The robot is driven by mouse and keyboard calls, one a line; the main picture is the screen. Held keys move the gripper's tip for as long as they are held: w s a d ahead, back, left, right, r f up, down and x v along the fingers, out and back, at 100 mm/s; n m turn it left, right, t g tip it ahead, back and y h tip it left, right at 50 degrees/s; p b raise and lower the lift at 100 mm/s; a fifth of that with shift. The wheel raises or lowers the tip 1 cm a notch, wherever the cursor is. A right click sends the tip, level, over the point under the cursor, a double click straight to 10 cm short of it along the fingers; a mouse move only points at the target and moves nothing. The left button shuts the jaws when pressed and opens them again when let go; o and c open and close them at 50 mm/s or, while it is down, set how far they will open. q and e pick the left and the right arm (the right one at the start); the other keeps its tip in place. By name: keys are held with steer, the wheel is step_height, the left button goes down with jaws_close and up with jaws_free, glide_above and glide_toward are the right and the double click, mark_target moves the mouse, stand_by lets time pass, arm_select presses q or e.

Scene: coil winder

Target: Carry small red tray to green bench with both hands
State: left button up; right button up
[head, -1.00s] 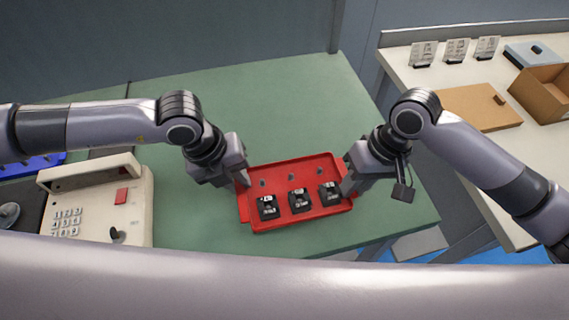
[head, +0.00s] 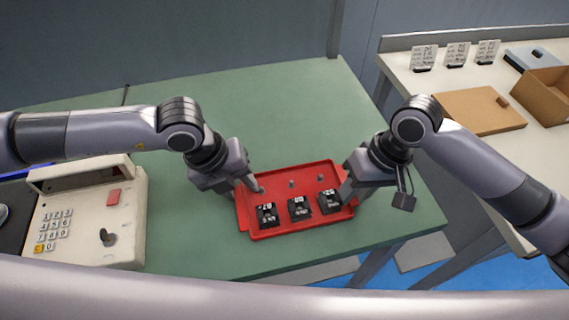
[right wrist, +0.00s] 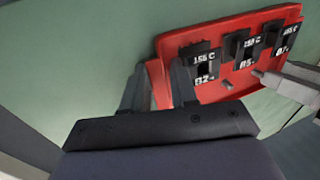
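The small red tray (head: 306,182) is on the green bench (head: 290,110), near its front edge, and seems to rest flat. It holds several small pegs and three black labelled blocks (head: 299,208). My left gripper (head: 247,188) is at the tray's left end, one finger spread inward over the tray floor. My right gripper (head: 350,195) is at the right end. In the right wrist view its fingers (right wrist: 158,88) stand apart on either side of the tray's end (right wrist: 205,97), one inside and one outside. The left gripper's outer finger is hard to see.
A cream keypad unit (head: 90,215) stands on the bench to the left. Across a gap at right, a pale table (head: 440,83) carries a brown board (head: 475,108), a cardboard box (head: 540,95) and label stands (head: 457,54). The bench behind the tray is clear.

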arm_select(q)
steer(key=shift+s+a+f, duration=0.45)
steer(key=shift+f, duration=0.15)
arm_select(e)
steer(key=shift+s+d+f, duration=0.1)
steer(key=shift+s+f, duration=0.05)
steer(key=shift+f, duration=0.45)
steer(key=shift+s+d+f, duration=0.1)
steer(key=shift+f, duration=0.45)
steer(key=shift+r, duration=0.15)
arm_select(q)
steer(key=w+d+v, duration=0.1)
steer(key=v, duration=0.7)
steer(key=shift+r, duration=0.6)
arm_select(e)
steer(key=a+v, duration=0.1)
steer(key=v, duration=0.8)
steer(key=shift+w+r, duration=0.25)
steer(key=shift+r, duration=0.3)
steer(key=shift+d, duration=0.1)
arm_select(q)
steer(key=shift+s, duration=0.1)
